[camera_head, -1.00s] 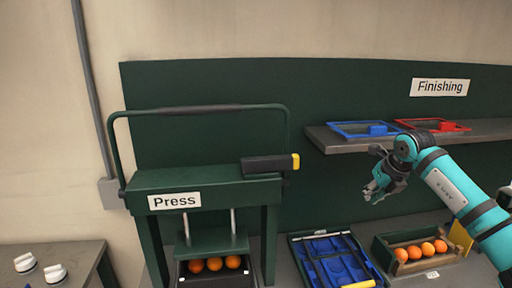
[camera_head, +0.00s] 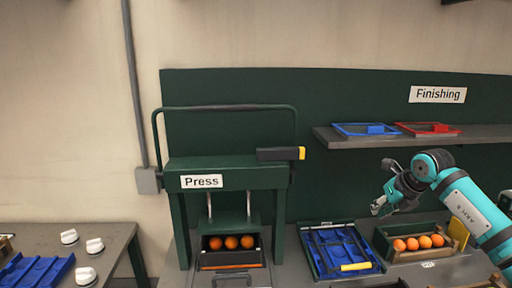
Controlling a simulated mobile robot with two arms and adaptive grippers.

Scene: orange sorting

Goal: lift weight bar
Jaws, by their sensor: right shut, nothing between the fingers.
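The green press (camera_head: 226,176) stands left of centre, labelled "Press". A tall dark bar (camera_head: 225,108) arches over its top, level and down at both sides. A short black bar with a yellow end (camera_head: 280,154) sits at the press's upper right. Three oranges (camera_head: 231,242) lie in a dark box under the press plate. My right gripper (camera_head: 378,208) is shut and empty, to the right of the press and apart from it, in front of the green back panel and below the shelf. My left gripper is not in view.
A shelf (camera_head: 350,143) at right holds a blue tray (camera_head: 345,131) and a red tray (camera_head: 412,127). On the bench lie a blue tray with a yellow handle (camera_head: 322,266) and a wooden crate of oranges (camera_head: 388,257). A left table (camera_head: 112,238) holds white knobs.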

